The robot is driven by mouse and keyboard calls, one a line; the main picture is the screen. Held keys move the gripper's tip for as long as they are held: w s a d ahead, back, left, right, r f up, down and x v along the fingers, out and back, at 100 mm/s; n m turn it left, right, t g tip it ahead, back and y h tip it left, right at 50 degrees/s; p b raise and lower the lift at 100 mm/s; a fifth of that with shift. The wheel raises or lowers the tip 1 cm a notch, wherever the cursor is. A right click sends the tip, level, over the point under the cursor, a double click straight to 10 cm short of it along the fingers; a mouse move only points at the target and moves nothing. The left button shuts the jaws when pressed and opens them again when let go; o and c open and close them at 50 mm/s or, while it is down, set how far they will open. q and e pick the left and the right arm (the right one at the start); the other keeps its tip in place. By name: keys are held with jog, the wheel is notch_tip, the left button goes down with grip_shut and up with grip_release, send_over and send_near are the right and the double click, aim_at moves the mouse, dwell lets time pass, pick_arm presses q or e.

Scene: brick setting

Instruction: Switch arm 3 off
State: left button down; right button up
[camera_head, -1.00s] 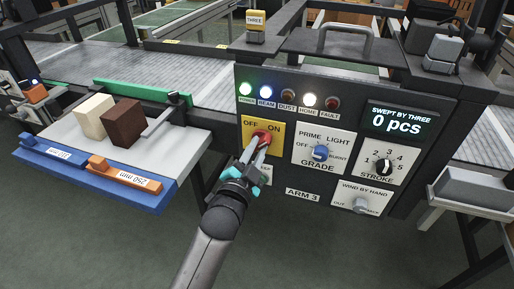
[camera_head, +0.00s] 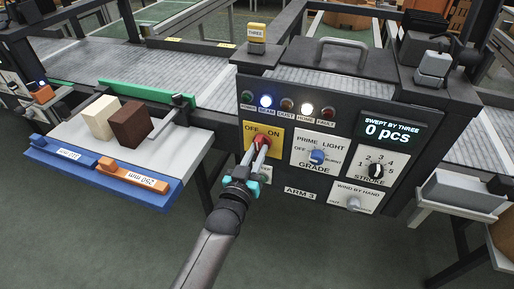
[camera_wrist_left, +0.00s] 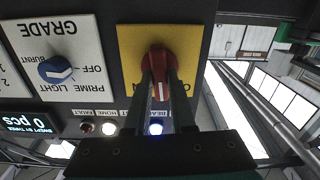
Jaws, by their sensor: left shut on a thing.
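The ARM 3 panel (camera_head: 300,188) stands in front of me, with a yellow OFF/ON plate (camera_head: 274,131) at its left. A red rotary knob (camera_head: 263,138) sits on this plate; it also shows in the wrist view (camera_wrist_left: 157,60). My left gripper (camera_head: 261,149) is shut on the red knob, one finger on each side. The fingers hide part of the OFF and ON lettering, and I cannot tell the knob's exact setting. The POWER lamp (camera_head: 247,97) is dark. The BEAM lamp (camera_head: 266,101) glows blue and the HOME lamp (camera_head: 307,109) white. My right gripper is out of view.
The blue GRADE knob (camera_head: 317,156), the black STROKE knob (camera_head: 376,170) and a grey hand-wind knob (camera_head: 353,202) are to the right. The display (camera_head: 388,128) reads 0 pcs. A side table (camera_head: 186,140) at left carries a cream block (camera_head: 101,118) and a brown block (camera_head: 131,126).

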pick_arm(q)
jog(key=n, duration=0.3)
jog(key=shift+n+p, duration=0.3)
jog(key=shift+p, duration=0.1)
jog(key=shift+f+n, duration=0.1)
jog(key=shift+n, duration=1.9)
jog(key=c, duration=0.8)
grip_release()
jog(key=shift+o, duration=0.2)
jog(key=shift+a, duration=0.1)
jog(key=p+v, duration=0.2)
jog(key=v, duration=1.3)
jog(key=shift+p, duration=0.3)
